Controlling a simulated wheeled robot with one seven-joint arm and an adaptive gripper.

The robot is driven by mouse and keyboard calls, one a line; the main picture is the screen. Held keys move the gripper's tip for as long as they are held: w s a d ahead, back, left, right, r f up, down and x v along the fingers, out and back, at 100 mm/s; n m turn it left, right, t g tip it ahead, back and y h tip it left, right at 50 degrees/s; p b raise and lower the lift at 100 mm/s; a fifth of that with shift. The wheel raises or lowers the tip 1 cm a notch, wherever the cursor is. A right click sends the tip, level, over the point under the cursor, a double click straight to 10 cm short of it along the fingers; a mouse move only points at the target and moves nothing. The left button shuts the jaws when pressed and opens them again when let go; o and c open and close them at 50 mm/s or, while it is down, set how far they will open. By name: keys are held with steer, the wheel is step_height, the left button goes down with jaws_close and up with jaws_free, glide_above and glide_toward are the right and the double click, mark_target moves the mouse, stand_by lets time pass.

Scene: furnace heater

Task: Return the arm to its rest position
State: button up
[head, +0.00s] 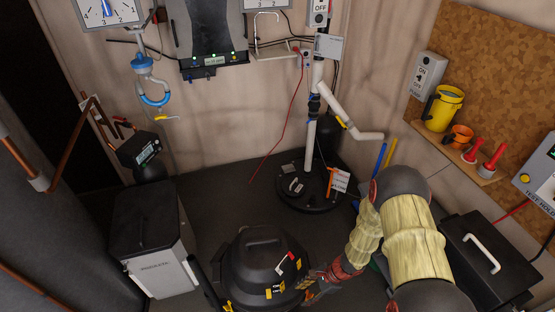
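My arm comes in from the lower right in the head view, bent and wrapped in pale yellow sleeves. My gripper (314,284), with reddish and dark parts, is low in the picture. It points left, at the right side of a black lidded drum (250,262) with yellow labels. I cannot tell whether it touches the drum. The fingers are small and dark against the drum, so I cannot tell whether they are open or shut. No held thing shows clearly.
A round black pit cover (310,205) with white pipes stands behind. A dark box with a white front (152,240) is at left. A black case (485,258) is at right, below a shelf (470,165) with mugs and red-handled tools. Dark floor (215,205) is clear between.

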steer(key=s+d+r+n+t+h, duration=0.2)
steer(key=s+r+n, duration=0.2)
steer(key=r, duration=1.4)
steer(key=s+d+r+n+t+h, duration=0.2)
steer(key=r+n, duration=0.4)
steer(key=r, duration=1.2)
steer(key=s+d+r+n+t+h, duration=0.2)
steer(key=s+d+r+n, duration=0.2)
steer(key=r, duration=1.4)
steer(key=s+n, duration=0.2)
steer(key=shift+s+d, duration=0.2)
steer(key=shift+s, duration=0.2)
